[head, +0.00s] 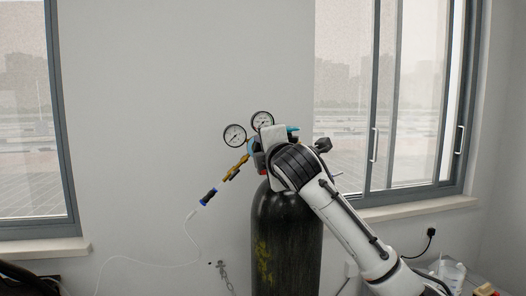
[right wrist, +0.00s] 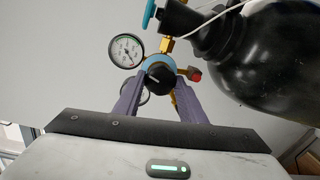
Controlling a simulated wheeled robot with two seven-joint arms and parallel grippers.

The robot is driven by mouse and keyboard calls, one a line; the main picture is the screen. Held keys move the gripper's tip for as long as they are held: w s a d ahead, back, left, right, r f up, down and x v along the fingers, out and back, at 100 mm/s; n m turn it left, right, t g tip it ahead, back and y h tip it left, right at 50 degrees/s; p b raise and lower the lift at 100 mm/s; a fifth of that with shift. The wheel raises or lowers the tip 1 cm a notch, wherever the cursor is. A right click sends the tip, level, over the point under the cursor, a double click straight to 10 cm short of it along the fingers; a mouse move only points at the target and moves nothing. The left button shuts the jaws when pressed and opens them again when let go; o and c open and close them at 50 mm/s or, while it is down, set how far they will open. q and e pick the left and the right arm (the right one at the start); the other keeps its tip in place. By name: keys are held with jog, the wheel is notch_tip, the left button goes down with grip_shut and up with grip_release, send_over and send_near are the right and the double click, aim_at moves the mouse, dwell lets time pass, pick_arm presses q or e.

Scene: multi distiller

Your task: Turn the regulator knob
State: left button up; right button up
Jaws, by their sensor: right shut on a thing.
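The regulator knob (right wrist: 159,76) is black and round, on the front of the blue regulator body. My right gripper (right wrist: 163,76) has its two purple fingers on either side of the knob and is shut on it. In the head view my right gripper (head: 263,158) is at the regulator on top of the black gas cylinder (head: 287,245), and the hand and arm hide the knob. Two white pressure gauges (head: 234,135) show to the left of and above the gripper. My left gripper is not in view.
A brass outlet (head: 237,168) with a blue-ended hose fitting (head: 208,197) slants down left, with a thin tube trailing from it. A chain (head: 225,275) hangs on the wall. Windows are on both sides. Bottles (head: 448,273) stand at lower right.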

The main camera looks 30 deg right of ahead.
jog(key=shift+f+n, duration=0.2)
jog(key=shift+n, duration=0.8)
jog(key=shift+a, duration=0.1)
jog(key=o, duration=1)
jog(key=shift+r, duration=0.1)
jog(key=shift+s, duration=0.1)
jog(key=b+v, duration=0.2)
jog(key=v, duration=0.8)
jog(key=shift+s, duration=0.1)
